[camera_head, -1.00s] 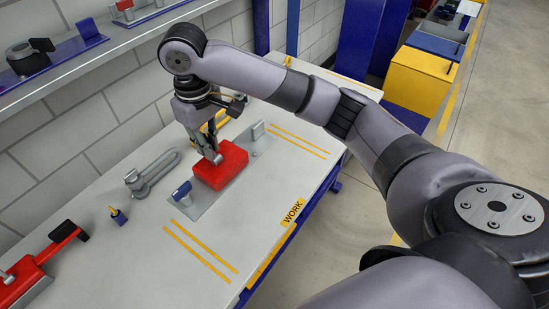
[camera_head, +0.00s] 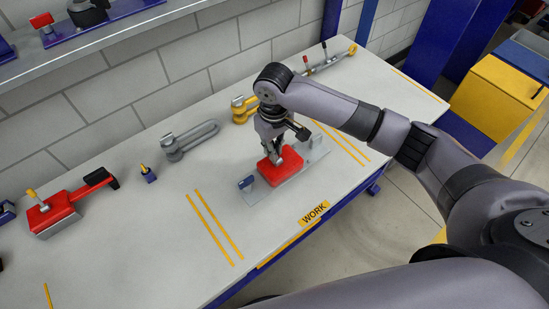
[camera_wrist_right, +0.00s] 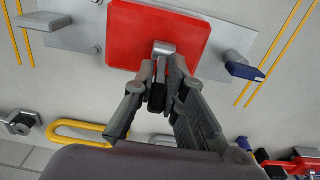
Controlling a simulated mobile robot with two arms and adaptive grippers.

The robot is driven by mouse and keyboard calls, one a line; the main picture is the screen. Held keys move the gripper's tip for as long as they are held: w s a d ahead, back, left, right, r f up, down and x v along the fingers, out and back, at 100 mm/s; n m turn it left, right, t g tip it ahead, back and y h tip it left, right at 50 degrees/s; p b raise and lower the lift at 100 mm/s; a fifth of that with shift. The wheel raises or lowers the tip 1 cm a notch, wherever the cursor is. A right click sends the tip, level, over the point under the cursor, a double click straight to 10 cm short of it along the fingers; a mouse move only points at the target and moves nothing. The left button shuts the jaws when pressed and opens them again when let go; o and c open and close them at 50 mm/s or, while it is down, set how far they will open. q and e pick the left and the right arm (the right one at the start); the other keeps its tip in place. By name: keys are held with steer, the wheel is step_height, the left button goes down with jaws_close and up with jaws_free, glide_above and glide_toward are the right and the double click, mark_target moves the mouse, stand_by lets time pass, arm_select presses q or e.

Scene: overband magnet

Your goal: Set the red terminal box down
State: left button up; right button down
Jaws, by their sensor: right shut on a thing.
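The red terminal box (camera_head: 269,172) is at the middle of a grey metal plate (camera_head: 256,200) on the workbench. My right gripper (camera_head: 277,156) comes down from above, shut on the box's top. In the right wrist view the fingertips (camera_wrist_right: 166,62) close on a small grey stub (camera_wrist_right: 163,47) on the red box (camera_wrist_right: 130,35). The box looks flat and in line with the plate (camera_wrist_right: 82,34); whether its underside touches the plate is hidden. A blue-topped post (camera_head: 246,183) stands at the plate's left end. My left gripper is not in view.
On the bench (camera_head: 130,255) are a grey clamp-like part (camera_head: 190,138), a yellow-and-blue piece (camera_head: 148,173) and a red tool with a black handle (camera_head: 68,208). A yellow hook (camera_head: 243,110) lies behind the arm. The front left of the bench is mostly clear.

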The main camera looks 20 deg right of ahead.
steer(key=shift+a+f, duration=0.2)
steer(key=shift+f, duration=2.55)
steer(key=c, duration=1.6)
jaws_free()
steer(key=shift+f, duration=0.1)
steer(key=shift+c, duration=0.2)
step_height(320, 180, up, 12)
steer(key=shift+r+b, duration=0.15)
steer(key=shift+b, duration=0.25)
